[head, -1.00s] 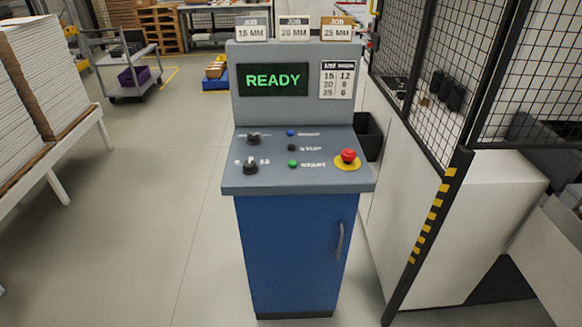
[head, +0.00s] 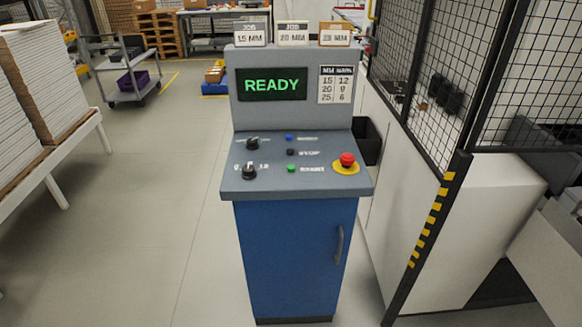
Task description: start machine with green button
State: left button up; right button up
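The green button (head: 291,168) sits on the sloped grey panel of the control console (head: 296,240), in the lowest row of small buttons. A black button (head: 290,152) and a blue button (head: 289,137) are above it. Two black knobs are to the left, the upper knob (head: 252,143) and the lower knob (head: 249,171). A red mushroom button (head: 347,160) on a yellow base is at the right. The screen (head: 272,84) reads READY in green. Neither of my grippers shows in the head view.
A mesh fence (head: 435,80) with a striped post (head: 428,235) stands close to the console's right. Stacked boards (head: 38,75) lie on a white table at the left. A cart (head: 125,75) is behind left. The floor left of the console is clear.

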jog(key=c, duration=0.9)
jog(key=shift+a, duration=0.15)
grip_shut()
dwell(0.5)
